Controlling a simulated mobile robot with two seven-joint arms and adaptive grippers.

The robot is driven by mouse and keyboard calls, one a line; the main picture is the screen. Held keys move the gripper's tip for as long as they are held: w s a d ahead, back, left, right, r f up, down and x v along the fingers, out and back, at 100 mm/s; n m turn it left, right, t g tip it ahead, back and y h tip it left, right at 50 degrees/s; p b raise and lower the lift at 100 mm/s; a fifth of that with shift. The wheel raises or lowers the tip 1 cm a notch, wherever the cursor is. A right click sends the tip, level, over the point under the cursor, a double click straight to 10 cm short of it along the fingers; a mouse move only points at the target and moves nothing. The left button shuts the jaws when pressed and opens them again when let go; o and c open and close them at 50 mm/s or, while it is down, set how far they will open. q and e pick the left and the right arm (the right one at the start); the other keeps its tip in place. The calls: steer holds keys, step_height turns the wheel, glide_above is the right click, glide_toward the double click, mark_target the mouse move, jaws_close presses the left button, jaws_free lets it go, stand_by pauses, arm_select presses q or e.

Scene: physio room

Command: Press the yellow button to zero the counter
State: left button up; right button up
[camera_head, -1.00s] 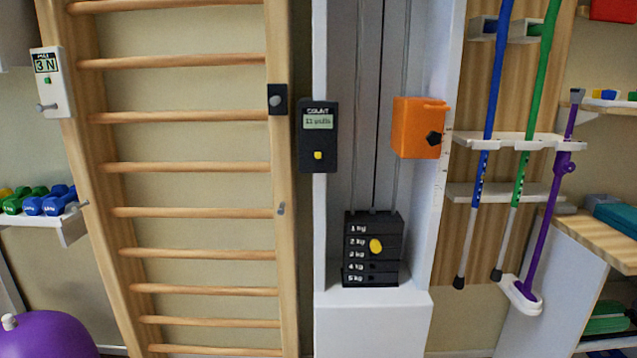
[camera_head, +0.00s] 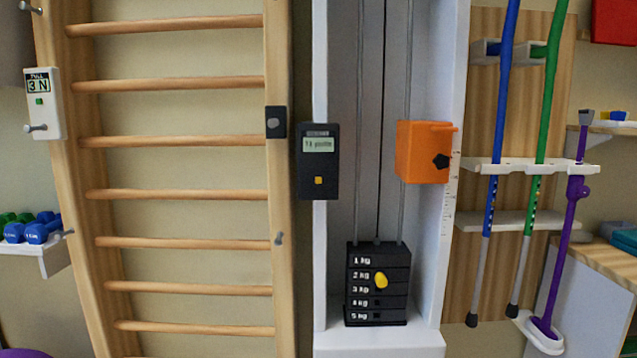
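The counter (camera_head: 318,161) is a dark upright box on the white frame of the weight machine, near the middle of the head view. Its small pale display (camera_head: 318,145) shows a number that looks like 11 or 13 followed by a word like "pulls". The yellow button (camera_head: 318,181) is a small square on the lower part of the counter's face, with nothing in front of it. Neither of my grippers is in view.
A weight stack (camera_head: 377,300) with a yellow knob (camera_head: 381,281) stands below right. An orange box (camera_head: 424,152) is mounted right of the counter. Wooden wall bars (camera_head: 170,195) fill the left. Blue, green and purple sticks (camera_head: 495,130) hang at right.

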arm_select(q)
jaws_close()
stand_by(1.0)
